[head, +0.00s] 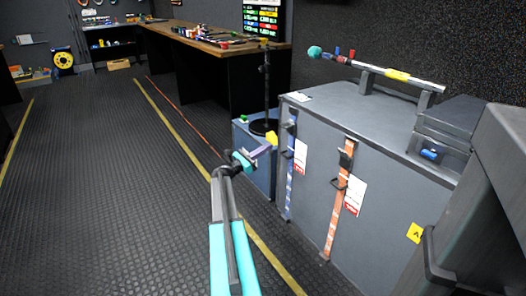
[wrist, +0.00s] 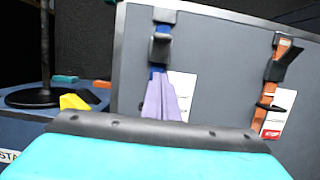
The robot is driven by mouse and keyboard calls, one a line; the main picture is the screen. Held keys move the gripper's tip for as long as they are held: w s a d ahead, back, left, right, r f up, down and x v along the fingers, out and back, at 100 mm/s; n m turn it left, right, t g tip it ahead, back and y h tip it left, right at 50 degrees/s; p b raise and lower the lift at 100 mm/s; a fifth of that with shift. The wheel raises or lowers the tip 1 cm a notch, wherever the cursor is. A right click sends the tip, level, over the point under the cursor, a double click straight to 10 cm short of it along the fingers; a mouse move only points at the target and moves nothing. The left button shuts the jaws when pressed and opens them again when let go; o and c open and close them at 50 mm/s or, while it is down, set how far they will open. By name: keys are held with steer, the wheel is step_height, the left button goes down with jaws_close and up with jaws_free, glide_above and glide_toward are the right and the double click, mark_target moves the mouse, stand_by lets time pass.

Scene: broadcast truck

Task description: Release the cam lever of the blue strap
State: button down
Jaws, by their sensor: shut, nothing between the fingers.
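The blue strap (head: 289,190) runs down the front of a large grey case (head: 315,215), near its left edge. Its dark cam buckle (head: 291,127) sits high on the strap, and it also shows in the wrist view (wrist: 161,45). Whether the lever is raised or flat is hard to tell. My gripper (head: 270,149) is shut and empty, to the left of the strap in the head view. In the wrist view its lavender fingers (wrist: 163,100) point at the strap just below the buckle and hide the lower strap. Contact cannot be made out.
An orange strap (head: 334,215) with its own dark buckle hangs to the right, beside a white label (head: 355,195). A blue case (head: 255,175) with a black stand (head: 267,90) and a yellow piece (wrist: 72,102) is at the left. Open floor (head: 120,190) lies left of the arm.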

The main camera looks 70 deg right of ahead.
mark_target(286, 125)
steer(key=s+d+r+b, duration=0.2)
steer(key=s+d+r, duration=0.1)
steer(key=d+r, duration=0.2)
steer(key=shift+s+d+r+b, duration=0.35)
steer(key=shift+s+d+r, duration=0.05)
steer(key=shift+d, duration=0.1)
